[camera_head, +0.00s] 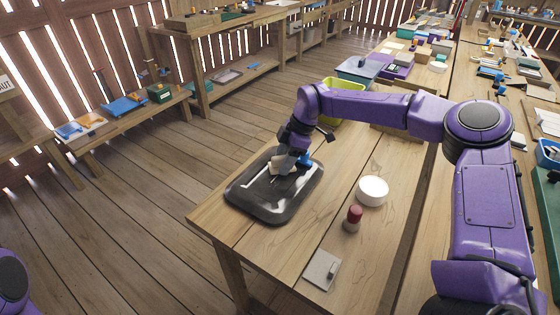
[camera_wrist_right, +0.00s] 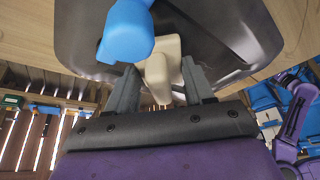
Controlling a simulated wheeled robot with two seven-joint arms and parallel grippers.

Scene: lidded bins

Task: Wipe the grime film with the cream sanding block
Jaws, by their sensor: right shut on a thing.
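A black shallow tray (camera_head: 250,208) lies on the wooden table; it also fills the top of the right wrist view (camera_wrist_right: 85,25). My right gripper (camera_head: 290,160) is over the tray, pointing down into it. It is shut on the cream sanding block (camera_wrist_right: 158,68), which sits between its fingers in the right wrist view. In the head view the block (camera_head: 278,166) shows beside the fingers, at or close to the tray floor; I cannot tell if it touches. The tray floor has pale streaks and shine; I cannot separate the grime film from reflections. My left gripper is out of view.
A blue object (camera_head: 304,159) is close beside my right gripper and also shows in the wrist view (camera_wrist_right: 127,30). A white round container (camera_head: 373,191), a red-capped jar (camera_head: 353,218) and a pale square plate (camera_head: 322,270) stand right of the tray. A yellow-green bin (camera_head: 350,108) is behind.

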